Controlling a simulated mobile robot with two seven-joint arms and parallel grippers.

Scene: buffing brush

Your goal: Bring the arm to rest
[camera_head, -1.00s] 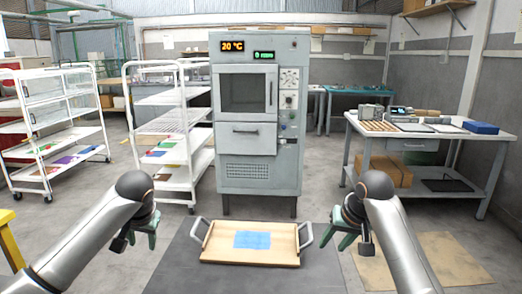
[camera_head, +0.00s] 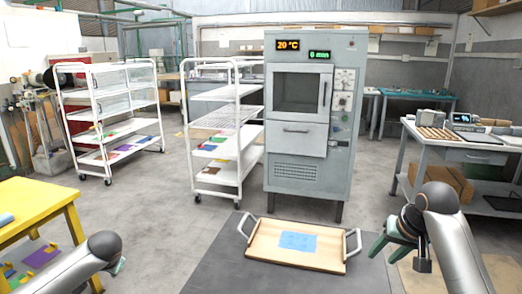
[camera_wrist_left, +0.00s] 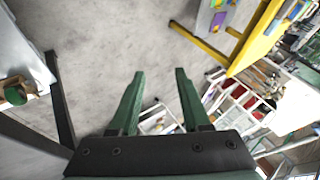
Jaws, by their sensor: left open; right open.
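My right gripper (camera_head: 388,246) has green fingers and is spread open, to the right of the wooden tray and above the floor. My left arm comes in at the lower left of the head view, and only a small bit of its green gripper shows there. In the left wrist view my left gripper (camera_wrist_left: 159,74) is open, its two green fingers apart with nothing between them. The wooden tray (camera_head: 270,254) has two pale handles and a blue sheet (camera_head: 298,241) on it. It lies on a dark mat, apart from both grippers.
A grey oven cabinet (camera_head: 299,140) stands behind the tray. White shelf carts (camera_head: 225,141) stand left of it. A yellow table (camera_head: 32,208) is near the left edge, close to my left arm. A workbench (camera_head: 470,155) stands at right. Grey floor is clear at centre left.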

